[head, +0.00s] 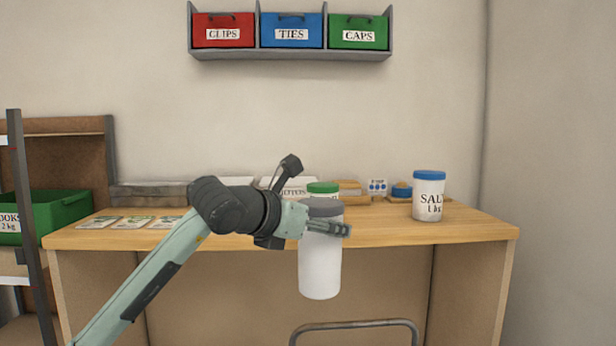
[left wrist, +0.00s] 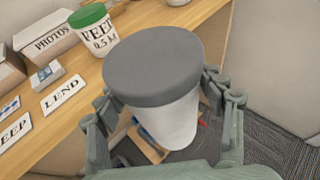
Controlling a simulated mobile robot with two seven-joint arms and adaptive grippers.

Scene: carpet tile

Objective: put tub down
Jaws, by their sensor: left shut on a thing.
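A white tub with a grey lid (head: 320,270) is held upright in the head view, in front of the table's front edge. In the left wrist view its grey lid (left wrist: 153,62) faces the camera, and its white body shows below. My left gripper (head: 332,229) is shut around the tub's upper body; its fingers also show on both sides of the tub in the left wrist view (left wrist: 165,115). The tub's underside is hidden, and no label shows on it. My right gripper is in neither view.
On the wooden table (head: 400,234) stand a blue-lidded SALT tub (head: 429,200) at right and a green-lidded tub (head: 323,188) behind the held one. Cards (head: 133,222) lie at left. The top between the green-lidded and SALT tubs looks clear near the front. A metal chair back (head: 355,324) stands below.

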